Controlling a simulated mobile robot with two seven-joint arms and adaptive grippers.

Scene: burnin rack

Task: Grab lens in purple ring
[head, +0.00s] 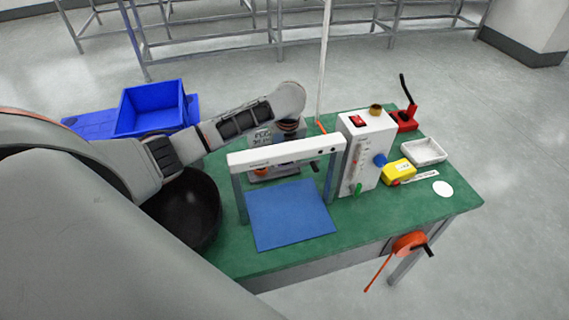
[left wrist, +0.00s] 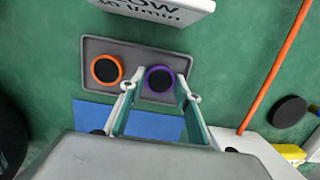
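The lens in the purple ring (left wrist: 159,79) is a black disc with a purple rim. It lies in a shallow grey tray (left wrist: 130,49) on the green table. A lens in an orange ring (left wrist: 107,69) lies to its left in the same tray. My left gripper (left wrist: 157,86) is open, with one finger on each side of the purple ring in the left wrist view. I cannot tell its height above the tray or whether it touches the ring. In the head view the white arch partly hides the gripper and the tray. My right gripper is not in view.
A white arch (head: 287,151) stands over a blue mat (head: 290,215). A white instrument box (head: 365,150) stands right of it. A blue bin (head: 152,108) and a black bowl (head: 185,210) are at the left. An orange rod (left wrist: 275,68) lies right of the tray.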

